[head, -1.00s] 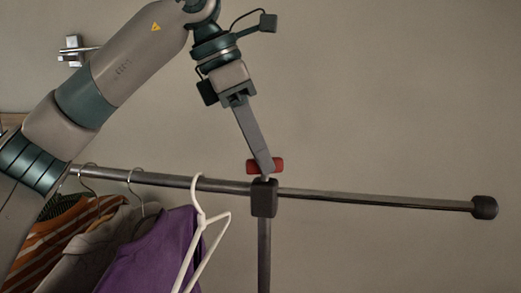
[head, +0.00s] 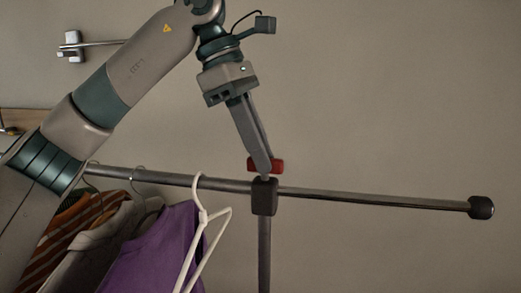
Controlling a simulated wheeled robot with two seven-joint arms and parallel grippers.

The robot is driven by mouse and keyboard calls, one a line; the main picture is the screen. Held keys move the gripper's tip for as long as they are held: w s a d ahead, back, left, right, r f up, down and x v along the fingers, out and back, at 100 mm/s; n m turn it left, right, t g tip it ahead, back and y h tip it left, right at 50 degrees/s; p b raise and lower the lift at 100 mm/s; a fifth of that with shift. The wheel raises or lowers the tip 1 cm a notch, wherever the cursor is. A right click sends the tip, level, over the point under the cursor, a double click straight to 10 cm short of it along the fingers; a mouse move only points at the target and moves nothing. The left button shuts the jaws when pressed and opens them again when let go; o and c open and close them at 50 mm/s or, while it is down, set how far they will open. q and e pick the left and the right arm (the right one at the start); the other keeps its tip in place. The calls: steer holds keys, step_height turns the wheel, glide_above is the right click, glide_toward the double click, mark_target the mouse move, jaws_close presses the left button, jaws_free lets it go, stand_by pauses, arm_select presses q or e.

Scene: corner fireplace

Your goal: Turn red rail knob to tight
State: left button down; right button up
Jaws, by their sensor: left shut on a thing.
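The red rail knob (head: 278,166) sits on top of the dark clamp block (head: 264,197), where the metal rail (head: 360,199) meets the upright post (head: 264,255). My left gripper (head: 264,168) comes down from above, its fingers tilted, and is shut on the red knob. The fingers hide the knob's middle; its red ends show on either side. My right gripper is out of view.
A white hanger (head: 203,215) hangs on the rail just left of the post. Purple (head: 155,250), grey and striped clothes hang further left, under my left arm. The rail's right part is bare up to its dark end cap (head: 481,207).

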arm_select(q)
steer(key=shift+r, duration=0.1)
steer(key=c, duration=1.8)
jaws_free()
steer(key=shift+o, duration=0.2)
steer(key=shift+w+a+r+b, duration=0.1)
steer(key=shift+a+r+b, duration=0.25)
steer(key=shift+r, duration=0.3)
steer(key=v, duration=1.6)
steer(key=shift+p, duration=0.45)
steer(key=shift+f, duration=0.1)
